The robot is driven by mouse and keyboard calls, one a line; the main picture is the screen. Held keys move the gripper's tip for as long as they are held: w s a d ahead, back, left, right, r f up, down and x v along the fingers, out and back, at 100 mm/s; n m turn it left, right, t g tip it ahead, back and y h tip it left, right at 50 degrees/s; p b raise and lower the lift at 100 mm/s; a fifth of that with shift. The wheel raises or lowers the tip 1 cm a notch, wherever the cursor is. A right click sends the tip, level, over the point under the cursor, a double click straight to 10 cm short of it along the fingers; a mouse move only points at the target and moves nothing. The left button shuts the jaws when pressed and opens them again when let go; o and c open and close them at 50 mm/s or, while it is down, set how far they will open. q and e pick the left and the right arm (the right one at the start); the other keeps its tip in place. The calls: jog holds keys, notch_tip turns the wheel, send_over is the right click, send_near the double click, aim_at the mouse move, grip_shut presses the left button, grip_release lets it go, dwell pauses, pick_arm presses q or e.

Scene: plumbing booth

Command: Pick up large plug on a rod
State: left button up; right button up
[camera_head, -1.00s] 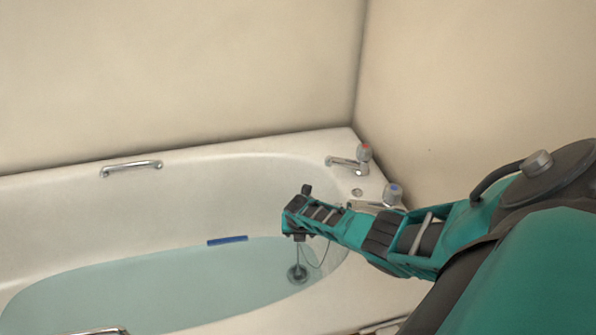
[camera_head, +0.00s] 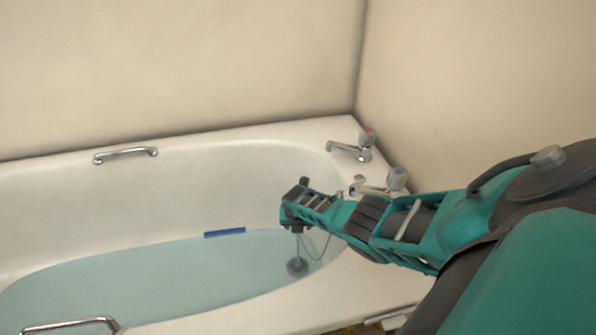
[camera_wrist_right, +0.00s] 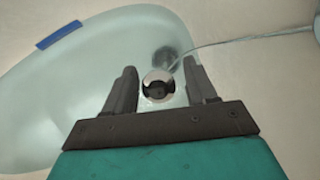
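The large plug (camera_head: 297,267) is a dark disc low in the water at the tap end of the bath. Its thin rod (camera_head: 299,246) rises from it to my right gripper (camera_head: 297,229). In the right wrist view, a shiny round knob (camera_wrist_right: 158,87) shows between the two fingers of my right gripper (camera_wrist_right: 160,66), with a visible gap on each side. The fingers are apart. A dark disc (camera_wrist_right: 165,58) shows just beyond the knob; I cannot tell whether it is the plug or the drain. My left gripper is not in view.
A chain (camera_wrist_right: 240,40) runs from the plug towards the bath rim. Two taps, red-topped (camera_head: 362,145) and blue-topped (camera_head: 394,180), stand close to my right arm. A blue strip (camera_head: 225,233) lies at the waterline. Grab handles (camera_head: 125,154) are on the rim. Walls enclose the corner.

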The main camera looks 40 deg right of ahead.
grip_shut()
dwell(0.3)
dwell(0.5)
